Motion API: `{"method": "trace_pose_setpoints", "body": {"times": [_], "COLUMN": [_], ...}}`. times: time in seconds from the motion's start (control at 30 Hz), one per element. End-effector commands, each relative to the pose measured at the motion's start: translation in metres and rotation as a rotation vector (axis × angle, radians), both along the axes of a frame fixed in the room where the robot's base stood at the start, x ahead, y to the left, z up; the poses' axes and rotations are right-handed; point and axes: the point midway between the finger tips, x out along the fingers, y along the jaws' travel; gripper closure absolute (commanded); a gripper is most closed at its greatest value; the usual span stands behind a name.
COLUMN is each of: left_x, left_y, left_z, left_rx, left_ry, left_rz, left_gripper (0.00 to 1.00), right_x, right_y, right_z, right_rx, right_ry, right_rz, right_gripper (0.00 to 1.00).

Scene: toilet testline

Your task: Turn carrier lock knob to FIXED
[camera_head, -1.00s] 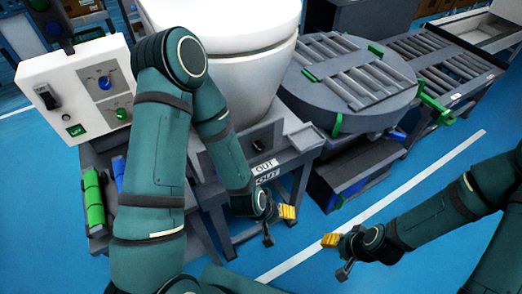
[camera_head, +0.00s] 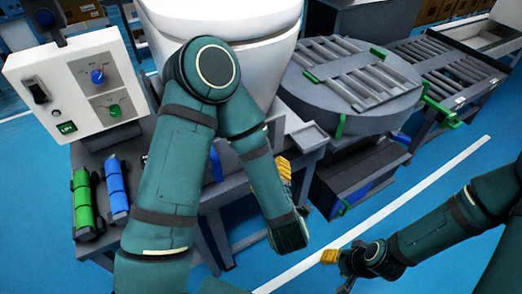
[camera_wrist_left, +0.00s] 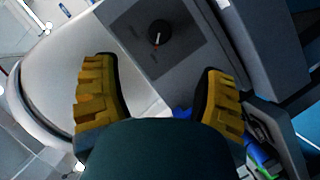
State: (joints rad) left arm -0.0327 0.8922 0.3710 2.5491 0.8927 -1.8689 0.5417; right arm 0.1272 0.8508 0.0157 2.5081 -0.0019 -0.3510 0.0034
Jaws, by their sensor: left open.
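In the left wrist view, a round black knob (camera_wrist_left: 158,38) with a red pointer mark sits on a dark grey panel (camera_wrist_left: 180,65). Its small lettering is too blurred to read. My left gripper (camera_wrist_left: 158,76) is open and empty, with its yellow fingers apart and the knob beyond the gap between them. In the head view, my left gripper (camera_head: 284,172) is in front of the carrier stand under the white toilet (camera_head: 262,70). My left forearm hides the knob there. My right gripper (camera_head: 331,257) hangs low over the floor, apart from everything; its finger opening is unclear.
A white control box (camera_head: 75,85) with a blue knob (camera_head: 97,76) and a green knob (camera_head: 115,110) stands at the left. Green (camera_head: 83,205) and blue (camera_head: 117,190) cylinders lie below it. A round roller table (camera_head: 350,85) stands right of the toilet.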

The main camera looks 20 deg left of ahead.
Motion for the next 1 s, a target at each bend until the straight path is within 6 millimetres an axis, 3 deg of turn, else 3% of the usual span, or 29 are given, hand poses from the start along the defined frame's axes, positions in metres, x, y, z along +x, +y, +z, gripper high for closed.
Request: {"method": "trace_pose_setpoints", "body": {"times": [0.3, 0.7, 1.0], "left_x": [0.02, 0.085, 0.109], "left_y": [0.013, 0.05, 0.063], "left_z": [-0.011, -0.029, -0.036], "left_rx": [0.0, 0.001, 0.001], "left_ry": [-0.003, 0.0, 0.001], "left_rz": [0.001, 0.002, -0.002], "left_gripper": [0.28, 0.28, 0.28], "right_x": [0.007, 0.008, 0.009], "right_y": [-0.001, -0.001, -0.001], "right_z": [-0.041, -0.043, -0.046], "right_rx": [-0.003, -0.004, -0.004], "right_ry": [-0.016, -0.02, -0.022], "right_rz": [-0.004, -0.005, -0.005], "right_gripper": [0.53, 0.53, 0.53]}}
